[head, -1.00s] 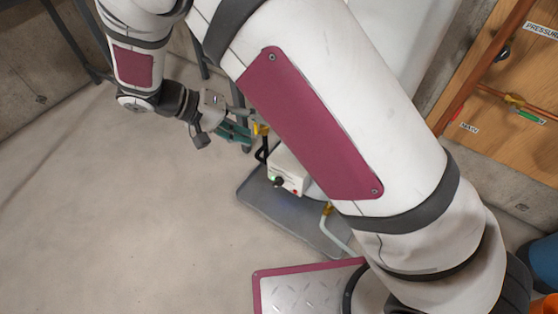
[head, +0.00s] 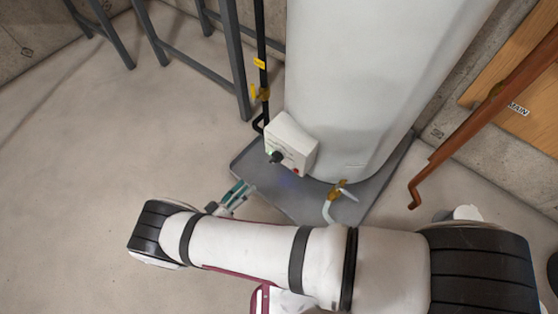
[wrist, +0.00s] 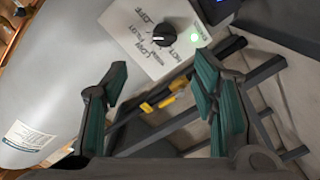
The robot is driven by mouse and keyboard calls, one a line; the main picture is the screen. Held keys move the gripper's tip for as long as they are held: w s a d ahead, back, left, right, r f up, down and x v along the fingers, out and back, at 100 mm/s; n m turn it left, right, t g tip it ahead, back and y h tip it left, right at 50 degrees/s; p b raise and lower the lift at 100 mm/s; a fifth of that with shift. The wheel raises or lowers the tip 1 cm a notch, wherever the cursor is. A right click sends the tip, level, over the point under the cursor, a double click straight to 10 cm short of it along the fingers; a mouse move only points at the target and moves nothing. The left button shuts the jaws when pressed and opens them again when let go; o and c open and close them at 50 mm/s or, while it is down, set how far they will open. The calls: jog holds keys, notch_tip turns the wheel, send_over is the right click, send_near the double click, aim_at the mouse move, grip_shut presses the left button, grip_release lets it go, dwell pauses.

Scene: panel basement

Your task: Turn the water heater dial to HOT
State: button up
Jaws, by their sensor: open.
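The water heater (head: 360,80) is a tall white cylinder with a pale control box (head: 296,140) low on its front. The black dial (head: 276,157) sits on the box's face. In the wrist view the dial (wrist: 151,36) is at upper middle, with LOW, HOT, PILOT and OFF printed around it and a lit green lamp beside it. I cannot tell which mark the dial points to. My gripper (wrist: 160,68) is open and empty, its teal fingers spread below the dial in that view, apart from it. In the head view my gripper (head: 238,194) is in front of and below the box.
A grey drain tray (head: 262,175) lies under the heater. A brass valve (head: 340,188) with a pale hose is at its base. A black pipe with yellow fittings (head: 259,64) and a grey metal frame (head: 235,60) stand left. Copper pipe (head: 450,145) is right. Open floor lies left.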

aim_at(274, 162)
jog(key=shift+t, duration=0.3)
jog(key=b+x, duration=0.1)
jog(key=x, duration=0.3)
jog(key=f+b+x, duration=0.1)
jog(key=x, duration=0.4)
jog(key=b+x, duration=0.1)
jog(key=x, duration=0.4)
jog(key=shift+s+f, duration=0.1)
jog(key=shift+f, duration=0.2)
jog(key=shift+c, duration=0.3)
jog(key=c, duration=1.1)
